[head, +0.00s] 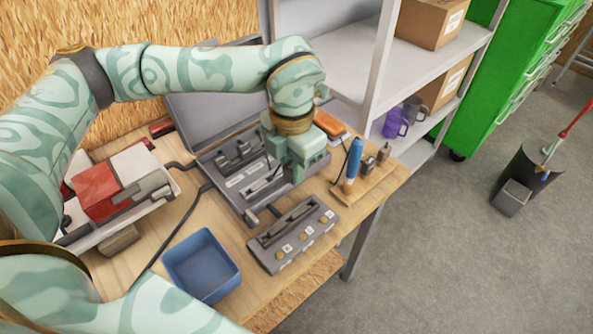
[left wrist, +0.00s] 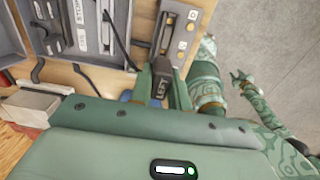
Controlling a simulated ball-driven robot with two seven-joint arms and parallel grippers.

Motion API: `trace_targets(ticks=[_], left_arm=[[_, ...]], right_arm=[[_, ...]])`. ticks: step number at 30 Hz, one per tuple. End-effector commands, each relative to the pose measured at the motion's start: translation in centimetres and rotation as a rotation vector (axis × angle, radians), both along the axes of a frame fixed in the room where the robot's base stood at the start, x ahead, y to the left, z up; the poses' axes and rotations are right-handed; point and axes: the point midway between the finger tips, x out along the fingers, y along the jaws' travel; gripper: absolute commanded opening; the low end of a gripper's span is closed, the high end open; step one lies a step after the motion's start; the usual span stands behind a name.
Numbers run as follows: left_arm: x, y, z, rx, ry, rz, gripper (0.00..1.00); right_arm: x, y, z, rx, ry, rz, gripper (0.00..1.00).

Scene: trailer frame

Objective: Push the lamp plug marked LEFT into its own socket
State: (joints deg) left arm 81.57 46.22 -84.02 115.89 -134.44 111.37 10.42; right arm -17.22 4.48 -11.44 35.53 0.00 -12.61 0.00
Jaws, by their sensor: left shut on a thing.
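My left gripper (head: 303,172) is shut on a dark plug (left wrist: 160,87) marked LEFT, seen between its fingers in the left wrist view. In the head view the gripper hides the plug. A grey socket box (head: 291,236) with a long slot, round brass-coloured parts and small labels lies on the bench below the gripper. It also shows in the left wrist view (left wrist: 181,42), just beyond the plug. The plug looks apart from the box. Which socket is its own cannot be read.
An open grey case (head: 217,167) lies behind the socket box. A blue bin (head: 201,266) stands to its left, a red and white device (head: 108,188) farther left. A wooden tool block (head: 365,180) stands right of the gripper. Dark cables cross the bench.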

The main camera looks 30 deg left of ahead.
Motion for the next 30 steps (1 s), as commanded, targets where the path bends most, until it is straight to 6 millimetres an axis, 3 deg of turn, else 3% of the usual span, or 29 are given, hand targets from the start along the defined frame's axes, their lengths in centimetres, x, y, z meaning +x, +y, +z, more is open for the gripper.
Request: trace_targets(ticks=[30], left_arm=[[9.9,10.6,-3.0,0.000,0.001,0.004,0.09]], right_arm=[[-0.2,-0.2,-1.2,-0.002,0.006,0.002,0.36]])
